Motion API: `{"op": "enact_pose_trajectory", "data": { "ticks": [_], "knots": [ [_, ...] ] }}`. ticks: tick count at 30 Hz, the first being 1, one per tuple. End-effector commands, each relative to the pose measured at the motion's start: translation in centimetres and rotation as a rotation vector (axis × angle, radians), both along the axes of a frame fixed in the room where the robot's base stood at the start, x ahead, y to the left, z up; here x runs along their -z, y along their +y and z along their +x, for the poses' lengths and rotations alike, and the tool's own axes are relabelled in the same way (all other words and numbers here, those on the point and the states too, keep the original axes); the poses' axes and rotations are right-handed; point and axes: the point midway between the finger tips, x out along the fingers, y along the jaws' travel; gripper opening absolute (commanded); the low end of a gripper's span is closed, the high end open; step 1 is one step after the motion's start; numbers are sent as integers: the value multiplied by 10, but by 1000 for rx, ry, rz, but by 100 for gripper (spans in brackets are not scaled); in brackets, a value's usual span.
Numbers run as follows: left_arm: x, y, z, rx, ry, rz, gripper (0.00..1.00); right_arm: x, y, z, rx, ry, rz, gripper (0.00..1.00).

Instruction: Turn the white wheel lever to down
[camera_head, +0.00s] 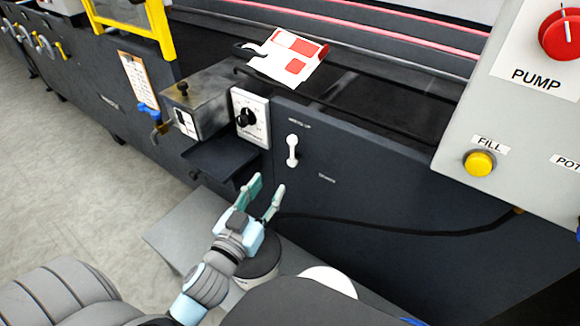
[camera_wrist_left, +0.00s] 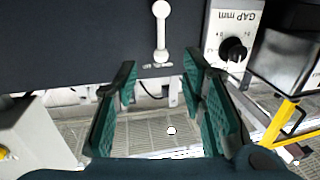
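The white wheel lever (camera_head: 292,150) is a short handle on the dark machine panel, lying nearly vertical just below a small printed label. It also shows in the left wrist view (camera_wrist_left: 161,32), top centre, where the picture appears upside down. A second small label (camera_head: 327,178) is to its lower right. My left gripper (camera_head: 268,184) is open and empty, below and slightly left of the lever and apart from it. In the left wrist view its two green fingers (camera_wrist_left: 158,70) are spread, with the lever beyond the gap between them. My right gripper is out of view.
A white panel with a black gap knob (camera_head: 246,117) is left of the lever, beside a metal box (camera_head: 200,100) and a dark ledge (camera_head: 226,160). A black cable (camera_head: 400,231) runs along the lower panel. A grey control box (camera_head: 520,130) stands at right. The panel around the lever is clear.

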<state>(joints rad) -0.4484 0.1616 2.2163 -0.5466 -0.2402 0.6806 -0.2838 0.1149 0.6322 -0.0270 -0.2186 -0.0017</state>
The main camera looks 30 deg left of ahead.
Motion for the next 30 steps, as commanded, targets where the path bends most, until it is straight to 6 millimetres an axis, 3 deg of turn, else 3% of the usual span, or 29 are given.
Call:
{"op": "enact_pose_trajectory", "data": {
  "ticks": [1,6,12,15,26,30],
  "knots": [
    [-7,1,9,-1,-1,-1,38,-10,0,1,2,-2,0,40],
    [-9,4,56,-3,-1,-2,38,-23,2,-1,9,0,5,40],
    [-6,7,109,-2,1,-1,38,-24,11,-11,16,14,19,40],
    [-4,8,124,-2,2,0,38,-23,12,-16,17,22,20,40],
    [-3,9,133,-2,4,1,38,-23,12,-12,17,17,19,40],
    [-3,9,133,-2,4,1,17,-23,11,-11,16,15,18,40]
  ]
}}
